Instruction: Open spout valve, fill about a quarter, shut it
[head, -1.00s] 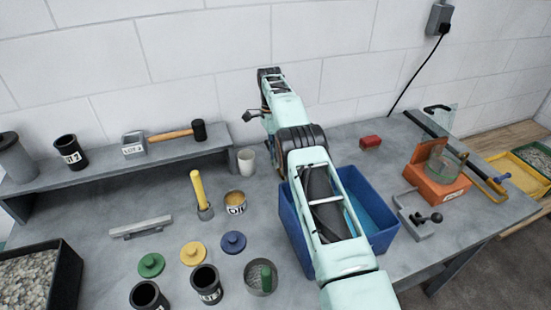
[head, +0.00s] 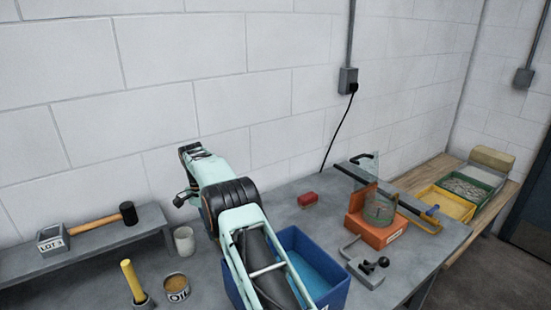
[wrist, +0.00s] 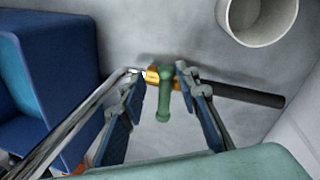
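In the wrist view, a small valve with a green lever (wrist: 164,98) and a brass body (wrist: 152,76) sits on a dark pipe (wrist: 245,95) that runs right. My gripper (wrist: 160,72) is open, its fingertips on either side of the lever, with a gap showing on the left. I cannot tell whether the right finger touches it. A pale cup (wrist: 258,18) stands beyond the valve at upper right; the head view shows it left of my arm (head: 184,241). In the head view my arm hides the valve and my fingers.
A blue bin (head: 338,290) with a light blue inside stands right of my arm; it fills the left of the wrist view (wrist: 60,70). A grey clamp (head: 362,268) and a red block (head: 308,199) lie nearby.

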